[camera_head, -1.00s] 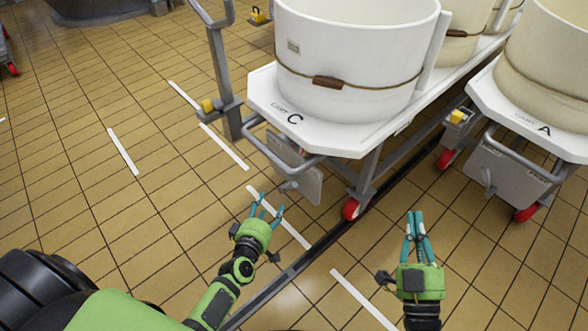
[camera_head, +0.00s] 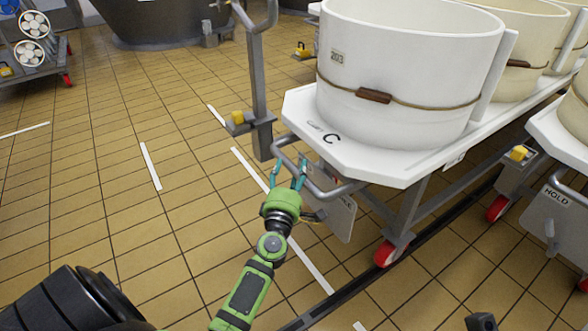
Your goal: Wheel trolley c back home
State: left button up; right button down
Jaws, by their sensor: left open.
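Trolley C (camera_head: 340,150) has a white deck marked "C" and carries a large white tub (camera_head: 405,75) with a brown strap. A grey tubular handle (camera_head: 310,180) curves out from its near end, with a grey plate hanging below. My left gripper (camera_head: 288,172) is open at this handle, its teal fingers around or just in front of the tube; I cannot tell which. The trolley's red wheel (camera_head: 390,253) stands on the floor beside a dark rail. Only a small dark part at the bottom right may belong to my right arm; the right gripper is out of view.
Another trolley (camera_head: 555,195) with a "HOLD" plate stands close on the right. A grey post (camera_head: 258,85) with a yellow block rises at trolley C's left corner. A dark vat (camera_head: 165,20) and a rack (camera_head: 30,50) stand at the back. Tiled floor on the left is clear, with white dashes.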

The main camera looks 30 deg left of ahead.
pick_arm(q)
jog(key=shift+x, duration=0.8)
grip_shut()
jog(key=shift+w+r, duration=0.1)
